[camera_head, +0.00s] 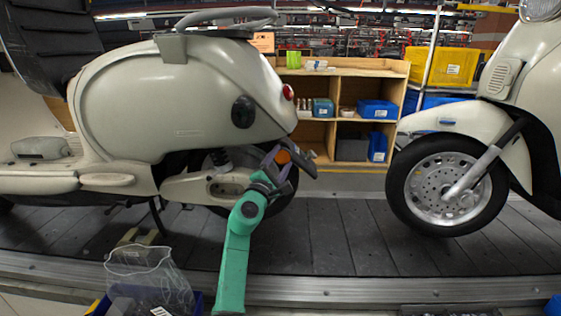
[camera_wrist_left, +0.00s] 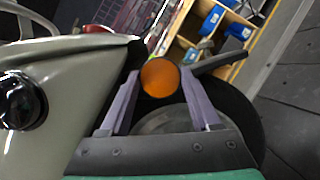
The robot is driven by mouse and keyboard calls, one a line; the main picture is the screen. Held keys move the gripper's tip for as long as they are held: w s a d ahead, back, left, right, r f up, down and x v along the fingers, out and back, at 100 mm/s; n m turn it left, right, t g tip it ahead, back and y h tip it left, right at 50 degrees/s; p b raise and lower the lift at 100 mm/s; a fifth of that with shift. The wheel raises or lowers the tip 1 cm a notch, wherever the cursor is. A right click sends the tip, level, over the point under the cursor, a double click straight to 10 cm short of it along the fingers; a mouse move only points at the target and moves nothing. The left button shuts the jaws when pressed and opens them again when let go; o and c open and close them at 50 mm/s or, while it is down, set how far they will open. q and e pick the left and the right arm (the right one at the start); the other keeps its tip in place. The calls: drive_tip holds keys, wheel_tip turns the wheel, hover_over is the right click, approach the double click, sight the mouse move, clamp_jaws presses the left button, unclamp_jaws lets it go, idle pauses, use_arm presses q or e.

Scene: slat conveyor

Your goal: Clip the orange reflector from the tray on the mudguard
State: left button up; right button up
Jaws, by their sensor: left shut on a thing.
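The round orange reflector (camera_head: 283,157) is between the fingers of my left gripper (camera_head: 283,162), which is shut on it. In the left wrist view the reflector (camera_wrist_left: 160,78) sits between the two purple-grey fingertips (camera_wrist_left: 161,84), its orange face in full view. The gripper is at the rear of the left cream scooter (camera_head: 175,105), near the dark mudguard (camera_head: 305,160) and rear wheel. I cannot tell whether the reflector touches the mudguard. The tray with clear plastic bags (camera_head: 148,275) stands at the bottom left. My right gripper is not in view.
A second scooter's front wheel (camera_head: 447,187) stands to the right on the dark slat conveyor (camera_head: 335,240). The slats between the scooters are free. Wooden shelves (camera_head: 337,85) with blue bins and a yellow crate (camera_head: 441,66) stand behind.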

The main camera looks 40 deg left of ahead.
use_arm(q)
drive_tip(key=shift+w, duration=0.1)
drive_tip(key=shift+w+a+b, duration=0.65)
drive_tip(key=shift+w+a, duration=0.2)
drive_tip(key=shift+w, duration=0.15)
drive_tip(key=shift+w+a, duration=0.15)
drive_tip(key=shift+w, duration=0.05)
idle(0.5)
drive_tip(key=o, duration=1.4)
